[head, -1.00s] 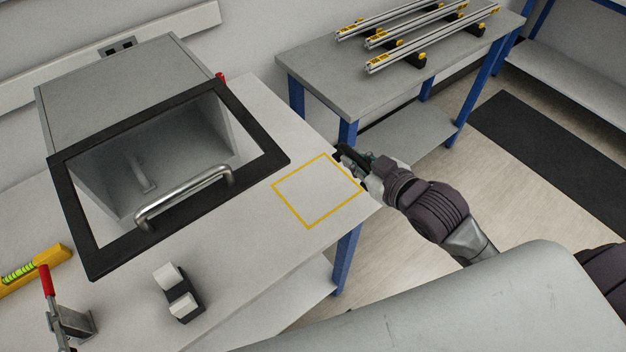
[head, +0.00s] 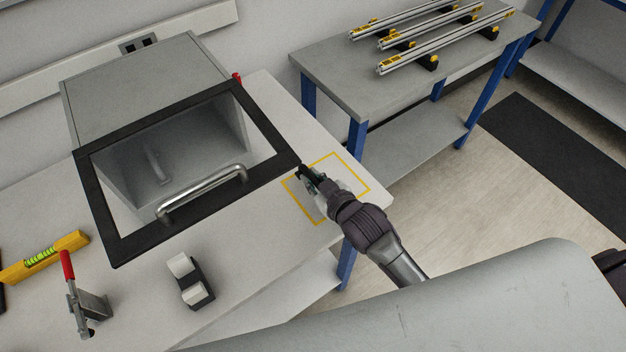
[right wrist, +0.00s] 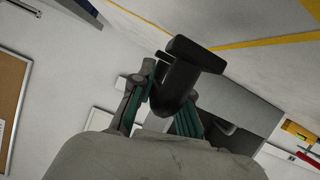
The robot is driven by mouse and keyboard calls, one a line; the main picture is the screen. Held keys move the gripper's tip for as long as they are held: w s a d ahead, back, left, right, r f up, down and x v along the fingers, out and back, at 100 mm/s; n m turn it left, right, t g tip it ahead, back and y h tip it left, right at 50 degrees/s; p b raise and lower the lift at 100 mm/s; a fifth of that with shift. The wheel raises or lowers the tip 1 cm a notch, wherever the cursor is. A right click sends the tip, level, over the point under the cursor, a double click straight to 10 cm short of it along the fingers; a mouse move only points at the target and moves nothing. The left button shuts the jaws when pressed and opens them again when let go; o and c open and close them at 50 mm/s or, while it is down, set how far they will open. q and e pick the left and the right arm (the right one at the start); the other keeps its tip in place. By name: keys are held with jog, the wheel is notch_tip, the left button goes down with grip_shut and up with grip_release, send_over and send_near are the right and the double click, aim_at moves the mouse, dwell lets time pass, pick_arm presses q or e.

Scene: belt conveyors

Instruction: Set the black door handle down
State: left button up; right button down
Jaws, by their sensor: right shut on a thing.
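My right gripper (head: 312,178) is over the yellow-outlined square (head: 352,164) on the light tabletop. In the right wrist view the right gripper (right wrist: 165,105) is shut on the black door handle (right wrist: 198,54), which sticks out beyond the fingertips. The handle is small and dark in the head view, hard to tell from the gripper. In the right wrist view the yellow outline (right wrist: 265,42) runs close past the handle. I cannot tell whether the handle touches the table. My left gripper is not in view.
A grey box with a black-framed door (head: 183,248) and silver handle (head: 203,192) stands left of the square. A black-and-white block (head: 191,280), a red-handled clamp (head: 84,298) and a yellow level (head: 45,256) lie nearer. A blue-legged table (head: 340,72) holds aluminium profiles.

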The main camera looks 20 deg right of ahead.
jog(key=shift+f, duration=0.85)
jog(key=shift+f, duration=0.65)
jog(key=c, duration=1.2)
grip_release()
jog(key=shift+o, duration=0.2)
